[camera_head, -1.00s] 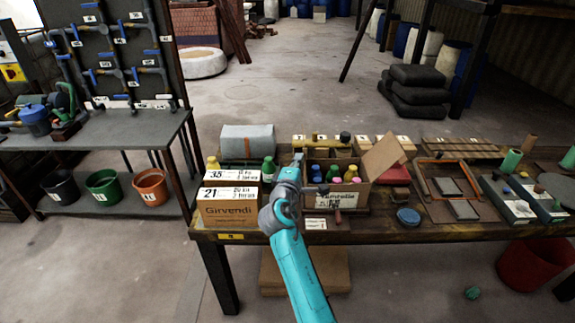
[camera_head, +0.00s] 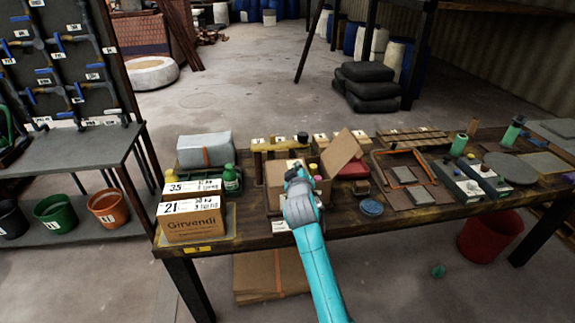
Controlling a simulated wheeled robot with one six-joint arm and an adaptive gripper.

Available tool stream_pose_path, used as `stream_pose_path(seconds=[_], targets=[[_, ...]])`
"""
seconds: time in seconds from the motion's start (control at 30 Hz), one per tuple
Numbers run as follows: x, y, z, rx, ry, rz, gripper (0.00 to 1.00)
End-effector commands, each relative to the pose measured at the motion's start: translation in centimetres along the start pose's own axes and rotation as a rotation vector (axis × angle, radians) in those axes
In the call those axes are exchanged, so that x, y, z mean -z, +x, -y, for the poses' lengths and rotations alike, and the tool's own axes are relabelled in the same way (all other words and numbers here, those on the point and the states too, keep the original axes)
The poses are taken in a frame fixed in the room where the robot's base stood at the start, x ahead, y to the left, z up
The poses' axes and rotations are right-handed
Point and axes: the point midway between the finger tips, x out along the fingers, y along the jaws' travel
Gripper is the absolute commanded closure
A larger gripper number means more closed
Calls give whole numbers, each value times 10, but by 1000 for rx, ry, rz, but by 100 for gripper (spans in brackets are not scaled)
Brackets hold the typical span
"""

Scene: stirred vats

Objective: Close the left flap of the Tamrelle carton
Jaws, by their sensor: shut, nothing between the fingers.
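The Tamrelle carton (camera_head: 272,199) stands on the workbench, mostly behind my arm. Its label is hidden now. Its right flap (camera_head: 342,150) stands up and leans outward to the right. A brown panel (camera_head: 283,166), which looks like the left flap, lies across the left part of the top; I cannot tell whether it is fully flat. A few bottle caps (camera_head: 313,170) show at the right part of the opening. My gripper (camera_head: 296,168) is shut and empty, over the carton's top near that panel. I cannot tell whether it touches.
A red bin (camera_head: 490,236) is on the floor.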

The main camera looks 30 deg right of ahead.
Motion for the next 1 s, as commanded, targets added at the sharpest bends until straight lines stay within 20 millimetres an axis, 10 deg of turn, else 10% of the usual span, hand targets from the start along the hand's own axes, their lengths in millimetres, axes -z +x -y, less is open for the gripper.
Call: stream_pose_path(seconds=[1.0], targets=[[-92, 23, 17, 173, 688, 1, 100]])
